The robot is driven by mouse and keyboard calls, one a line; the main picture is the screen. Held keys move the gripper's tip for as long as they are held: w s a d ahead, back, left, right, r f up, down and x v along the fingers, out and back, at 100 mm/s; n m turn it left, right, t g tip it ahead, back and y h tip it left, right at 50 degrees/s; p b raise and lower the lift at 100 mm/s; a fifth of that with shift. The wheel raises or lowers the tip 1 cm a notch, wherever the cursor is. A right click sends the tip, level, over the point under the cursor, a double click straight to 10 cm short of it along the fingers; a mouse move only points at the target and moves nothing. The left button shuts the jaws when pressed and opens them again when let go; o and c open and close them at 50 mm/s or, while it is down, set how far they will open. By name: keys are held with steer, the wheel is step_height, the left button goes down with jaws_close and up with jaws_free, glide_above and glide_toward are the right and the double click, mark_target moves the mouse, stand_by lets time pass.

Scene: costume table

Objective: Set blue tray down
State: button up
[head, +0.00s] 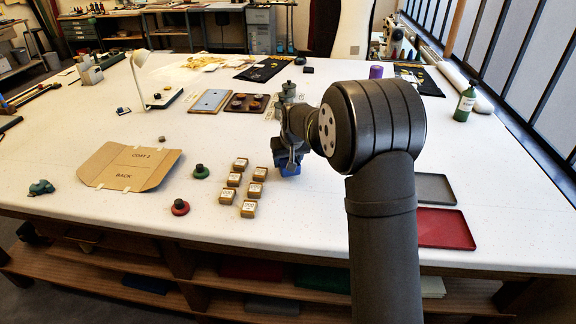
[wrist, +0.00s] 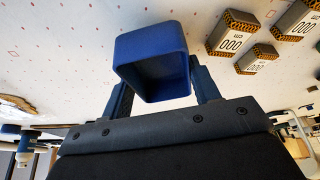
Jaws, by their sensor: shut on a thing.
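The blue tray (wrist: 150,45) is a small, deep, open box with rounded corners. In the wrist view it sits between the two dark fingers of my gripper (wrist: 160,82), which is shut on it. In the head view my gripper (head: 288,158) points down near the middle of the table, and the blue tray (head: 290,171) shows in part below it. The tray is just right of the small labelled boxes. Whether its underside touches the table is hard to tell.
Several small labelled boxes (head: 234,180) stand close to the left. A red tray (head: 445,228) and a grey tray (head: 436,188) lie to the right, partly behind my arm. A brown card pattern (head: 130,165) lies at left. A green bottle (head: 465,102) stands at far right.

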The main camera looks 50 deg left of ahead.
steer(key=shift+f, duration=1.1)
steer(key=shift+f, duration=0.15)
steer(key=o, duration=1)
steer(key=v, duration=1.1)
steer(key=shift+w+a, duration=0.1)
steer(key=shift+o, duration=0.4)
steer(key=shift+d+r, duration=0.3)
steer(key=shift+r, duration=0.4)
